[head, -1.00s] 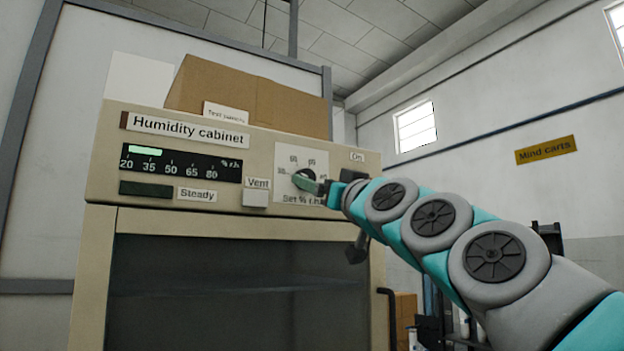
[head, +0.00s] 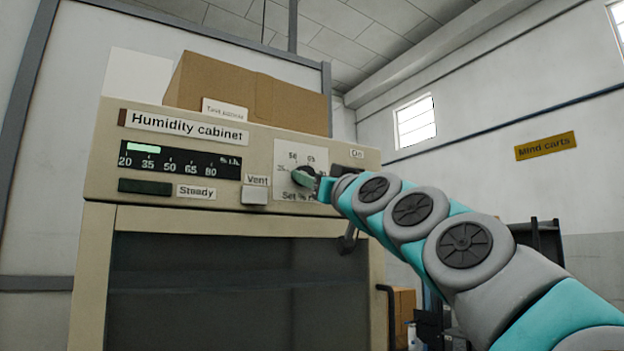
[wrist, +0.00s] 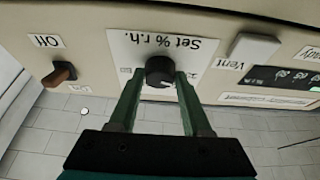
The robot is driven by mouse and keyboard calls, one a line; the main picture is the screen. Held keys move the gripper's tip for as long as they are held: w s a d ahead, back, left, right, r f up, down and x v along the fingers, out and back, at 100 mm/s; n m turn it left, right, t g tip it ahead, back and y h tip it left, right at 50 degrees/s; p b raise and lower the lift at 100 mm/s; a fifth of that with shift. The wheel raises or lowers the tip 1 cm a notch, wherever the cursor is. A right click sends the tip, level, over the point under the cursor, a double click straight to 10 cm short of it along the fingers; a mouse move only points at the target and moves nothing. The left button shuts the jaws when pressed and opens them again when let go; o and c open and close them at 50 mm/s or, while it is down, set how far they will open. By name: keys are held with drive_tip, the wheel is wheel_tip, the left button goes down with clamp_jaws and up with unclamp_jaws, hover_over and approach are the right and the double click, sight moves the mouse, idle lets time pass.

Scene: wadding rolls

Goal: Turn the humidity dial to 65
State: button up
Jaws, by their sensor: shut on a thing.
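The humidity dial is a round black knob (head: 302,175) on a white "Set % r.h." plate (head: 285,153) on the cabinet's front panel. My gripper (head: 312,181) reaches it from the right and partly hides the knob and the plate's lower right. In the wrist view, which is upside down, my gripper's two green fingers (wrist: 159,78) close on either side of the knob (wrist: 160,70). A small pale mark shows on the knob, but I cannot read its setting. Numbers 50 and 65 show above the knob in the head view.
The humidity display (head: 181,161) has a short green bar from about 20 to 35. A dark Steady panel (head: 145,187), a Vent button (head: 255,195) and a brown-black On/Off switch (wrist: 60,74) are nearby. A cardboard box (head: 222,85) sits on top.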

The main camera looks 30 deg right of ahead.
clamp_jaws()
drive_tip(key=shift+r+m+h+p, duration=0.1)
drive_tip(key=shift+m+h+p, duration=0.3)
drive_tip(key=shift+m, duration=0.2)
drive_tip(key=m+g+h, duration=0.1)
drive_tip(key=m+h, duration=0.1)
drive_tip(key=m, duration=0.3)
drive_tip(key=m+g+h+p, duration=0.1)
drive_tip(key=m+h, duration=0.1)
drive_tip(key=m, duration=0.3)
drive_tip(key=m+g+h, duration=0.1)
drive_tip(key=m+h, duration=0.1)
drive_tip(key=m, duration=0.4)
drive_tip(key=shift+s+a+r+h, duration=0.1)
drive_tip(key=shift+a+r+h, duration=0.2)
drive_tip(key=shift+a+r, duration=0.1)
drive_tip(key=m+g, duration=0.1)
drive_tip(key=m, duration=0.2)
drive_tip(key=shift+a+g, duration=0.1)
drive_tip(key=shift+g, duration=0.2)
drive_tip(key=shift+r+m+g+y, duration=0.15)
drive_tip(key=shift+m+g, duration=0.25)
drive_tip(key=shift+m, duration=0.6)
drive_tip(key=shift+m+g+y, duration=0.25)
drive_tip(key=shift+m+g, duration=0.15)
drive_tip(key=shift+m, duration=0.6)
